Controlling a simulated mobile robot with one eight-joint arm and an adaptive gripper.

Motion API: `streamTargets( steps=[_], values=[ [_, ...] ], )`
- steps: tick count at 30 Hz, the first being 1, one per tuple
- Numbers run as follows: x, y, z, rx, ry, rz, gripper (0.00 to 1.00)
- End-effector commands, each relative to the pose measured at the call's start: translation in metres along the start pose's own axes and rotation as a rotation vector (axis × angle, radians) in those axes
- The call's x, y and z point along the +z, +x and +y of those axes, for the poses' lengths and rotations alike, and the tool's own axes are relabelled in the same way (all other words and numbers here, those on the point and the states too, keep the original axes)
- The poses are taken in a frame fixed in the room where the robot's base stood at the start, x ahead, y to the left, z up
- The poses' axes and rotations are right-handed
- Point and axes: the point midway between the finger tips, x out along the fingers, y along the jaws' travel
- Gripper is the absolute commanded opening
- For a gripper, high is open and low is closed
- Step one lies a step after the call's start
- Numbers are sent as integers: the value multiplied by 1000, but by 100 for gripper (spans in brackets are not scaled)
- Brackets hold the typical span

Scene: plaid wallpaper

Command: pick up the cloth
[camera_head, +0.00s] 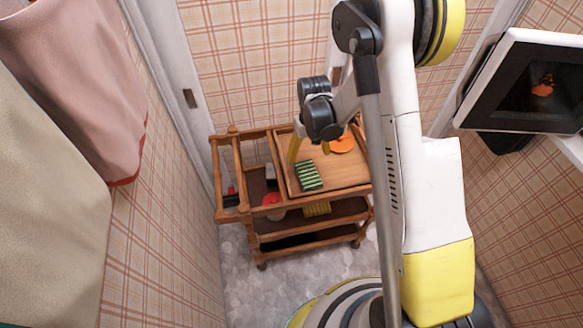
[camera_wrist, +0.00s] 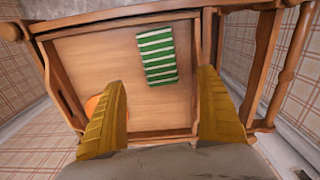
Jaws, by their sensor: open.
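The green-and-white striped cloth (camera_head: 309,176) lies flat on the top board (camera_head: 348,178) of a wooden trolley. In the wrist view the cloth (camera_wrist: 157,53) lies beyond the fingertips, roughly centred between them sideways. My gripper (camera_head: 310,150) hangs over the same board, on the far side of the cloth in the head view. Its two yellow fingers are spread wide with nothing between them, and they show in the wrist view (camera_wrist: 162,85). The fingers appear apart from the cloth; their exact height above the board is hard to tell.
An orange round item (camera_head: 342,144) lies on the board beside my gripper; it is partly hidden by a finger in the wrist view (camera_wrist: 93,105). Trolley rails (camera_head: 228,172) rise at the left. Lower shelves hold a red item (camera_head: 271,199) and a yellow one (camera_head: 317,209). Walls stand close.

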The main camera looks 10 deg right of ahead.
Motion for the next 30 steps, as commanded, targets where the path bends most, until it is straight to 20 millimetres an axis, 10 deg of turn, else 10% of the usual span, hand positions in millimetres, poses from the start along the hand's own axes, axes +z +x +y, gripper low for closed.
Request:
streamTargets(
  steps=[24,30],
  values=[
    [6,108,0,0,0,-2,85],
    [7,109,0,0,0,-2,85]
  ],
)
